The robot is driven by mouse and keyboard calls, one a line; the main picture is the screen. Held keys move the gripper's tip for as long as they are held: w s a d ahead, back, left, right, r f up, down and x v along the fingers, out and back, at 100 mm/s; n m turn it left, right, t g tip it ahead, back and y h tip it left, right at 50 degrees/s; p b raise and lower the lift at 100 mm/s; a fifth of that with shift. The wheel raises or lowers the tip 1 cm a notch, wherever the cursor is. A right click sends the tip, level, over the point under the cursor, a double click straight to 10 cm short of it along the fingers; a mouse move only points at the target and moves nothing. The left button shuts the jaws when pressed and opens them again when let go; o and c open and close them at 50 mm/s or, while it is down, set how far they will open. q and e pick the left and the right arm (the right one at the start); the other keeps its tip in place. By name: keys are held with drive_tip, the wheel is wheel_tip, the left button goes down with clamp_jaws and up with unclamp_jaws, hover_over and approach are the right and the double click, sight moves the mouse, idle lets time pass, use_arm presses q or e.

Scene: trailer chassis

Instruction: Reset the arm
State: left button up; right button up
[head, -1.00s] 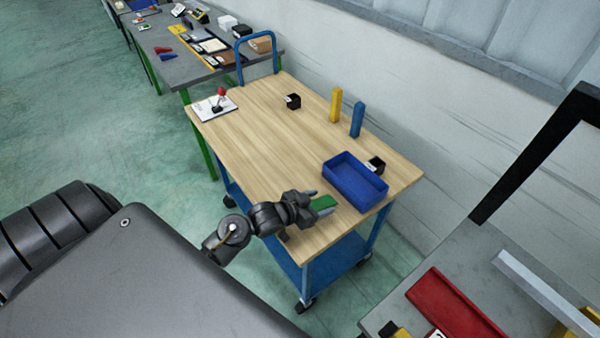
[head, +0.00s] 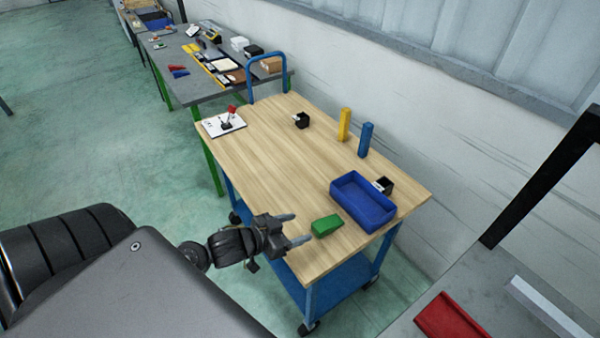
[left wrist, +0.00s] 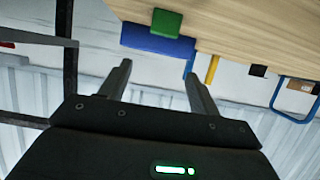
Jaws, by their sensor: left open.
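My left gripper (head: 292,229) is open and empty at the near edge of the wooden cart top (head: 250,160). A green block (head: 326,224) lies on the cart top just right of its fingertips, apart from them. In the left wrist view, the two fingers (left wrist: 160,82) are spread with nothing between them. The green block (left wrist: 166,22) shows beyond them, in front of the blue bin (left wrist: 155,44). My right gripper is in no view.
On the cart stand the blue bin (head: 347,205), a yellow post (head: 344,125), a blue post (head: 365,140), two small black boxes (head: 302,120) (head: 386,185) and a white joystick board (head: 222,125). A grey bench with a red tray (head: 452,316) is at lower right. The cart's middle is clear.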

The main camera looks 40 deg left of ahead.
use_arm(q)
drive_tip(key=shift+s+f, duration=0.25)
drive_tip(key=s+d+f+n+g+y, duration=0.1)
drive_tip(key=s+d+f+g, duration=0.15)
drive_tip(key=s, duration=0.35)
drive_tip(key=s+d+f+g+y, duration=0.1)
drive_tip(key=s+g+y, duration=0.1)
drive_tip(key=s+g, duration=0.25)
drive_tip(key=s+d+f+n+g+y, duration=0.1)
drive_tip(key=s+f+g, duration=0.1)
drive_tip(key=s, duration=0.4)
wheel_tip(320, 180, down, 27)
drive_tip(key=s+g, duration=0.1)
drive_tip(key=s, duration=0.1)
drive_tip(key=s+a+f+g, duration=0.1)
drive_tip(key=s+a+f, duration=0.2)
drive_tip(key=s+f, duration=1.2)
drive_tip(key=shift+s+m+g, duration=0.3)
drive_tip(key=shift+s, duration=0.15)
